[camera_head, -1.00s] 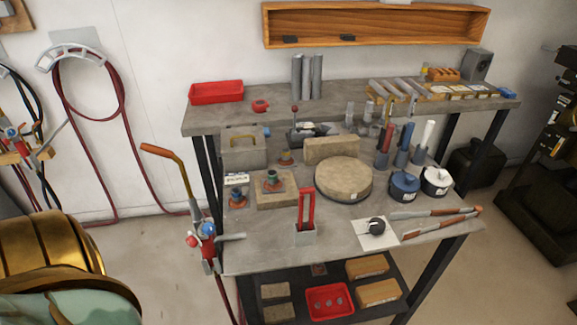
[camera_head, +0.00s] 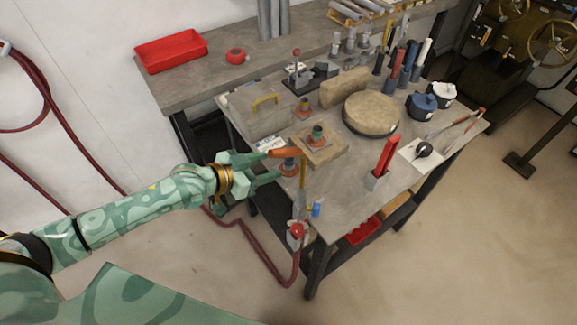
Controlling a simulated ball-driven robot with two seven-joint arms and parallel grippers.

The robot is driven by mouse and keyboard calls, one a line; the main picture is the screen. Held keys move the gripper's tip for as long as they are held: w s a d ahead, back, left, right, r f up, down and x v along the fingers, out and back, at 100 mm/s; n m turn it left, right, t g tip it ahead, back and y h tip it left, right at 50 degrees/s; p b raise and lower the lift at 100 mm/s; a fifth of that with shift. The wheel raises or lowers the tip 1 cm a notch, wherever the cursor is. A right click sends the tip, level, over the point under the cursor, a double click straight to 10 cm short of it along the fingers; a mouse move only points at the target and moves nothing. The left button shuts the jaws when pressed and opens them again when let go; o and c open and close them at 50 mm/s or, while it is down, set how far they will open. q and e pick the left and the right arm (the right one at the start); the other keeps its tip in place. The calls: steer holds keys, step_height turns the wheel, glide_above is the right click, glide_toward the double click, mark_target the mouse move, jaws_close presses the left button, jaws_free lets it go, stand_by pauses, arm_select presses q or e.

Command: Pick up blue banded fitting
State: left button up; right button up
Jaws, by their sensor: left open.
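A small fitting with a blue band (camera_head: 289,163) stands on the near left part of the bench top, partly hidden by the torch handle and my gripper. A similar reddish fitting with a dark green top (camera_head: 318,136) sits on a square block behind it to the right. A third small fitting (camera_head: 304,105) stands farther back. My left gripper (camera_head: 272,166) is open, with its fingers pointing right, just left of the blue banded fitting in the picture. I cannot tell whether it touches it. My right gripper is out of view.
A grey box with a yellow handle (camera_head: 257,113) stands behind. A round slab (camera_head: 371,114) and red-handled tool (camera_head: 386,157) are to the right.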

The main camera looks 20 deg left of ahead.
mark_target(285, 163)
arm_select(q)
steer(key=x, duration=0.4)
steer(key=shift+w+f+b, duration=0.1)
steer(key=shift+b, duration=0.3)
steer(key=b+x, duration=0.1)
steer(key=x, duration=0.3)
steer(key=shift+d+f, duration=0.25)
steer(key=shift+d, duration=0.05)
steer(key=shift+w+d+f+b, duration=0.1)
steer(key=shift+w+d+b, duration=0.1)
steer(key=shift+w+b, duration=0.15)
steer(key=shift+w, duration=0.1)
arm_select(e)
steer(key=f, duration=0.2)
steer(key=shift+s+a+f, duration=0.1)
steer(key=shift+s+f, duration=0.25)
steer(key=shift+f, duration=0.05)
arm_select(q)
steer(key=c, duration=1)
jaws_close()
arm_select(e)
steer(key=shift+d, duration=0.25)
